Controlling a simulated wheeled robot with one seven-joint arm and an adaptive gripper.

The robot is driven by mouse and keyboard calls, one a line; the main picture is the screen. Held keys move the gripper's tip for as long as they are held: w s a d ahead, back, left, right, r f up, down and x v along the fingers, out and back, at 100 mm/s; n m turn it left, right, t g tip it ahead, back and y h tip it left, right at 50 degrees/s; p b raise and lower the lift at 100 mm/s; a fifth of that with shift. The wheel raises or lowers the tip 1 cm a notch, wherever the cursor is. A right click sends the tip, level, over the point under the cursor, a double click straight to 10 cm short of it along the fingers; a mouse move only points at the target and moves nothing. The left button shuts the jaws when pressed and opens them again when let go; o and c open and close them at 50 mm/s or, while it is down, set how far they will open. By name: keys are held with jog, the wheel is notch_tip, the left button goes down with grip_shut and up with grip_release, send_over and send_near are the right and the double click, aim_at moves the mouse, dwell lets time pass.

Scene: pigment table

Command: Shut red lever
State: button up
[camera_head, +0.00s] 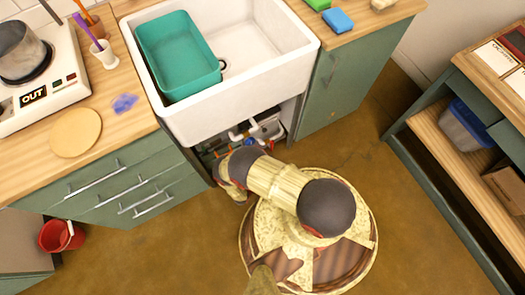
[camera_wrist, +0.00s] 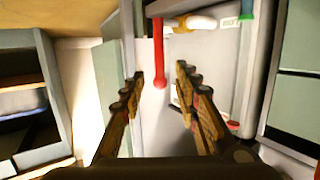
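The red lever (camera_wrist: 159,52) shows in the wrist view as a long straight bar with a rounded end, in front of a pale panel. It lies between the two fingers of my gripper (camera_wrist: 161,72) in the picture, with a visible gap on each side. My gripper is open and empty; how far the lever is from the fingers in depth is hard to tell. In the head view, my arm reaches into the open space under the white sink (camera_head: 277,72). The gripper's fingers and the lever cannot be made out there.
White pipes (camera_head: 243,131) run under the sink. The wrist view also shows a white pipe fitting (camera_wrist: 203,23) and a green-and-blue part (camera_wrist: 247,10). Green cabinets (camera_head: 340,85) flank the opening. A red bucket (camera_head: 57,237) stands at lower left, and a shelf unit stands at right.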

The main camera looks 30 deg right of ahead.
jog(key=shift+v, duration=1.5)
jog(key=shift+r, duration=0.1)
